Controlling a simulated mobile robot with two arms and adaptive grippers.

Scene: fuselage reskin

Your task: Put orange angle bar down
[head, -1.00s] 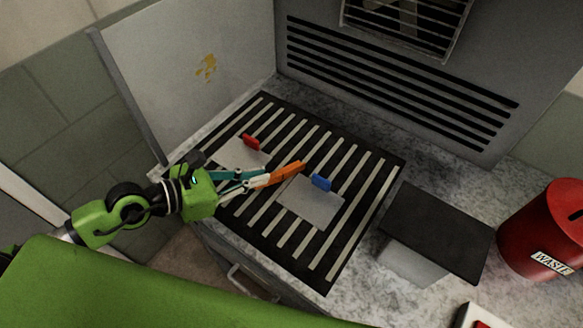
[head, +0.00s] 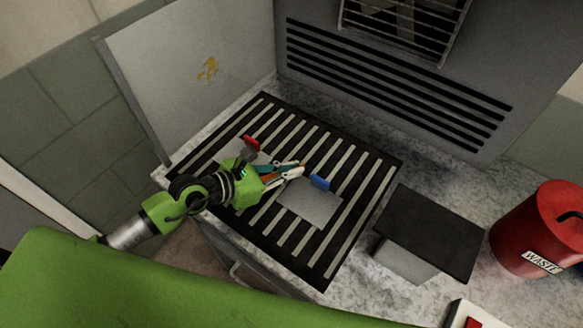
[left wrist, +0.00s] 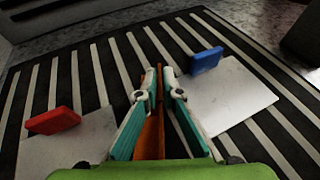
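The orange angle bar (head: 270,170) lies lengthwise between the fingers of my left gripper (head: 294,169), mostly covered by them in the head view. In the left wrist view the orange bar (left wrist: 150,138) runs between the teal fingers, and the pale fingertips (left wrist: 159,80) close in on both its sides. The left gripper appears shut on it, low over the striped black mat (head: 328,285), between the red and blue pieces. I cannot tell whether the bar touches the mat. My right gripper is not in view.
A grey plate (head: 310,204) with a blue piece (head: 319,183) is close on the right. A dark-topped box (head: 432,228) and red waste bin (head: 540,232) stand farther right. The mat's far side is clear.

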